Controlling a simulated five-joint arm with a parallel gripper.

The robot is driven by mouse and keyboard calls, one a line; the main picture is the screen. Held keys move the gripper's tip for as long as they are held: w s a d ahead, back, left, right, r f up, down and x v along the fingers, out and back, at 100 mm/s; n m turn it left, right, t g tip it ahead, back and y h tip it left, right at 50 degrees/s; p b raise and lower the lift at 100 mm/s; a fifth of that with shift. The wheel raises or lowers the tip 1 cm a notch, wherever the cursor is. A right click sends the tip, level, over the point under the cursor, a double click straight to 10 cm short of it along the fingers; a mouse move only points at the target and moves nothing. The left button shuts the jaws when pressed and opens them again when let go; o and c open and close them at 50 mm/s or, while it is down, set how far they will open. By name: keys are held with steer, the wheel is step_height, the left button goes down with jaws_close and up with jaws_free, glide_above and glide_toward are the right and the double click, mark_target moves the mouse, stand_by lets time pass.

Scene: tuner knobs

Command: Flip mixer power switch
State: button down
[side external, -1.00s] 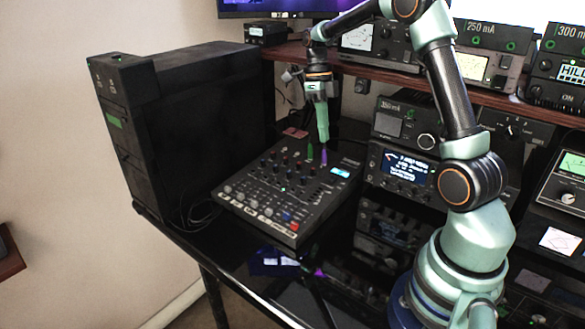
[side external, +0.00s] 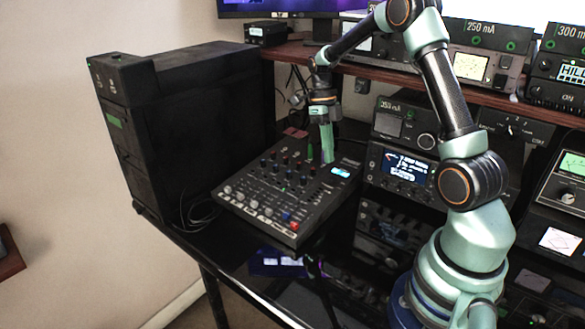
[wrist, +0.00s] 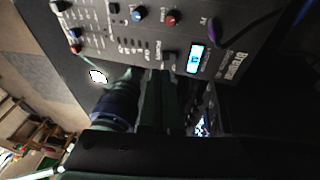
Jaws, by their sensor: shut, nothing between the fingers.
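The black mixer (side external: 240,200) lies flat on the dark desk, with rows of knobs, coloured caps and a small lit blue display (side external: 340,172). My gripper (side external: 328,160) is shut and empty, pointing down at the mixer's back edge, left of the display. In the wrist view the dark green fingers (wrist: 155,75) end beside the mixer panel (wrist: 130,45), near its lit display (wrist: 196,58). I cannot tell whether they touch it.
A tall black computer case (side external: 200,120) stands left of the mixer. Radio units (side external: 400,172) stack close on the right, under a brown shelf (side external: 480,94) carrying meters.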

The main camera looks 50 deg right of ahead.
mark_target(332, 180)
steer(key=shift+x, duration=2.5)
steer(key=shift+s+d, duration=0.1)
steer(key=shift+d, duration=0.05)
steer(key=shift+f, duration=0.25)
